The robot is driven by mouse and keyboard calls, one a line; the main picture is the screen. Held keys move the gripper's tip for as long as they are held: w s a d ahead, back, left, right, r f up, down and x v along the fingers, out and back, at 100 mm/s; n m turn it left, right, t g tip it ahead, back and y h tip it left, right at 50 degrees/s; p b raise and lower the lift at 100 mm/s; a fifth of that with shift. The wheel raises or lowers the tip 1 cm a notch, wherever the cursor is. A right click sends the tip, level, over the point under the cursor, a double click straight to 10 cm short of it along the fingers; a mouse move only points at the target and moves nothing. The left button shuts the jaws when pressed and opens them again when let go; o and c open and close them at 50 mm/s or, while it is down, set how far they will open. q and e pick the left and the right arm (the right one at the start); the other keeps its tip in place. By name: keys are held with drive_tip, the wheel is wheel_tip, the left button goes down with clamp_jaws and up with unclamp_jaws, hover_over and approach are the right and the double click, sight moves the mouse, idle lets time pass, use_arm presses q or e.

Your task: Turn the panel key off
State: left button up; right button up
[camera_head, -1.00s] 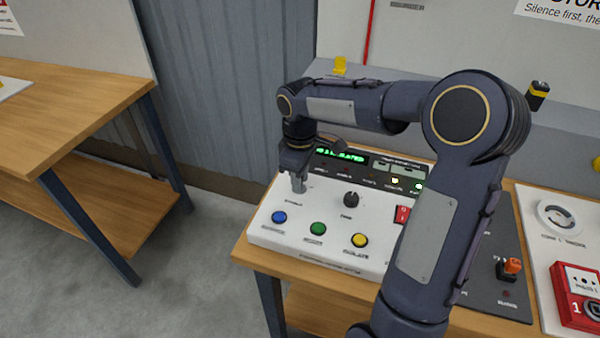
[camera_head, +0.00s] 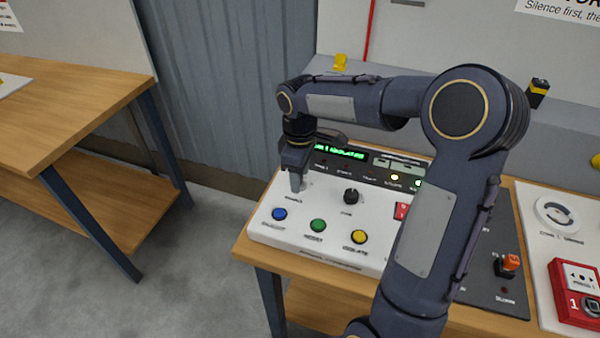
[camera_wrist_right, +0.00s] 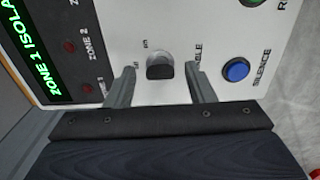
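The white control panel (camera_head: 330,240) stands on the wooden bench in the head view. In the right wrist view the panel key (camera_wrist_right: 160,66), a small grey and dark switch, sits on the panel face between my fingers. My right gripper (camera_head: 297,183) points down at the panel's left part and hides the key in the head view. In the right wrist view its fingers (camera_wrist_right: 161,86) are open on either side of the key, with a gap to each side. My left gripper is not in view.
A blue button (camera_wrist_right: 236,70) is close beside one finger. A green button (camera_head: 318,226), a yellow button (camera_head: 359,237) and a black knob (camera_head: 351,196) are nearby on the panel. A lit green display (camera_head: 340,152) runs behind the gripper.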

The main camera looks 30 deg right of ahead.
wheel_tip(320, 180, up, 8)
drive_tip(key=shift+f, duration=0.15)
idle(0.5)
idle(0.3)
drive_tip(key=shift+s, duration=0.25)
drive_tip(key=s+a+f+m+t+y, duration=0.1)
drive_tip(key=s+a+m+t, duration=0.1)
drive_tip(key=s, duration=0.5)
drive_tip(key=s+a+f+m+t+y, duration=0.1)
drive_tip(key=s+a+m+t, duration=0.1)
drive_tip(key=s, duration=0.5)
drive_tip(key=s+a+f+m+t+y, duration=0.1)
drive_tip(key=s+a+m, duration=0.2)
drive_tip(key=s+m, duration=0.2)
drive_tip(key=shift+s+a+f+m+t+y, duration=0.3)
drive_tip(key=shift+s+m+t+y, duration=0.1)
drive_tip(key=shift+s, duration=0.85)
